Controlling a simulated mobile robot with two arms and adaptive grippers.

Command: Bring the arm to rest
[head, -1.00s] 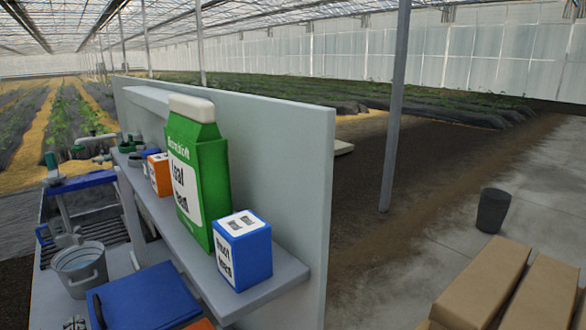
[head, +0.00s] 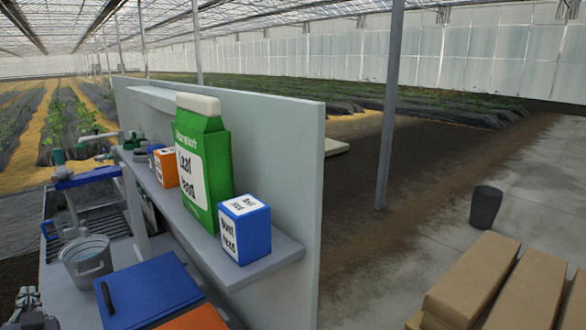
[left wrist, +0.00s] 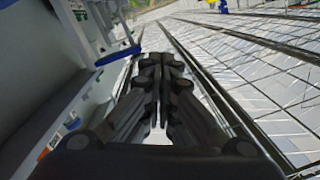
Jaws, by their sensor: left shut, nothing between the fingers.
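My left gripper (head: 28,300) shows at the bottom left corner of the head view, in front of the bench and apart from the things there. In the left wrist view its dark fingers (left wrist: 160,72) are together with nothing between them. My right gripper is in neither view.
A grey shelf (head: 272,262) carries a green carton (head: 207,165), a blue box (head: 244,230) and an orange box (head: 163,169). Below are a grey bucket (head: 87,262) and a blue lidded case (head: 150,288). Cardboard boxes (head: 475,270) lie at right.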

